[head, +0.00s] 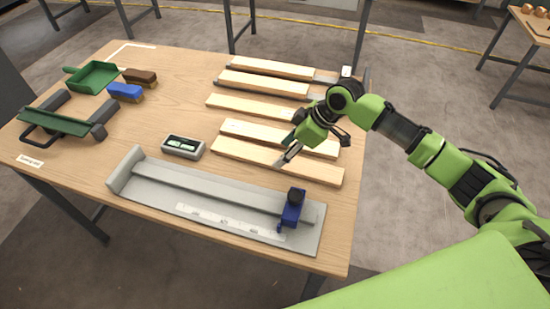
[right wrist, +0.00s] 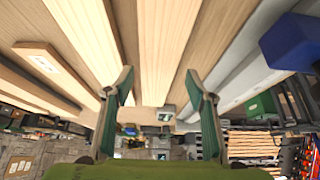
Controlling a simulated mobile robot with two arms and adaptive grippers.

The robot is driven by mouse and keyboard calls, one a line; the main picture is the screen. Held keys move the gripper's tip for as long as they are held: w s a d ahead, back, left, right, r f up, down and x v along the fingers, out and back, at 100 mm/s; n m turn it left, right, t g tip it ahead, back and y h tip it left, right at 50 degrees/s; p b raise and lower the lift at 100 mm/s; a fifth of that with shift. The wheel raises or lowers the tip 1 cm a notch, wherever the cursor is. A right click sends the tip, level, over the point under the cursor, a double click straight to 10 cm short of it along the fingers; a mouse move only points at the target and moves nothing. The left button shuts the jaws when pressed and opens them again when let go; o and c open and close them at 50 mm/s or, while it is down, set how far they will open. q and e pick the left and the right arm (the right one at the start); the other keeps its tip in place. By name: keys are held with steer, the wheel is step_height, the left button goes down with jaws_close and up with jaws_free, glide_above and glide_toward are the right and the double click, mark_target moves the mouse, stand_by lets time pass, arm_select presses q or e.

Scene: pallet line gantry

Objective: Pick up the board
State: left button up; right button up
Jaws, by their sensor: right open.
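Several pale wooden boards lie roughly parallel on the table in the head view. The nearest board (head: 318,172) lies just behind the grey fixture. The second board (head: 240,131) lies right behind it, and another board (head: 235,105) lies farther back. My right gripper (head: 289,155) is over the nearest board, partly hiding the boards behind. In the right wrist view my right gripper (right wrist: 159,76) is open and empty. The nearest board (right wrist: 165,45) shows beyond and between its fingers, with the second board (right wrist: 85,30) to the left. My left gripper is not in view.
A grey fixture (head: 170,186) with a blue clamp (head: 292,210) occupies the front of the table (head: 185,75). A small grey tray (head: 183,147), a blue brush (head: 125,91), a brown brush (head: 140,76), a green dustpan (head: 93,76) and a dark green device (head: 55,122) stand left.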

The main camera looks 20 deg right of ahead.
mark_target(275, 158)
steer(key=shift+p+x, duration=0.35)
steer(key=shift+x, duration=1.6)
steer(key=shift+d, duration=0.1)
steer(key=c, duration=1)
steer(key=shift+w+r, duration=0.1)
